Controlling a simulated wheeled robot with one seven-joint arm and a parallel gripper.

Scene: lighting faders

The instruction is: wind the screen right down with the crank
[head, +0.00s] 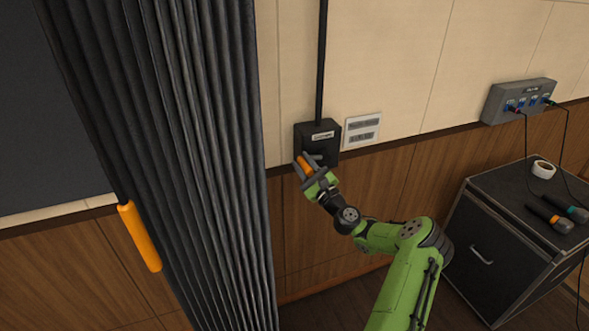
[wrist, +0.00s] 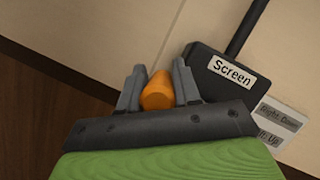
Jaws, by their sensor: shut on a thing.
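The crank's orange handle (head: 304,165) sits in front of the black crank box on the wall. My gripper (head: 308,163) is shut on this handle; in the wrist view the orange handle (wrist: 158,92) shows between the two grey fingers (wrist: 158,88). The black box (head: 316,134) has a white label that reads "Screen" in the wrist view (wrist: 206,70). A dark rod (head: 321,60) runs up the wall from the box. The crank's arm is mostly hidden by my gripper. A dark panel (head: 50,110) at the left may be the screen; I cannot tell.
A white sign (head: 362,128) is beside the box. A grey socket panel (head: 518,101) and a black cabinet (head: 500,258) with microphones and tape are at the right.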

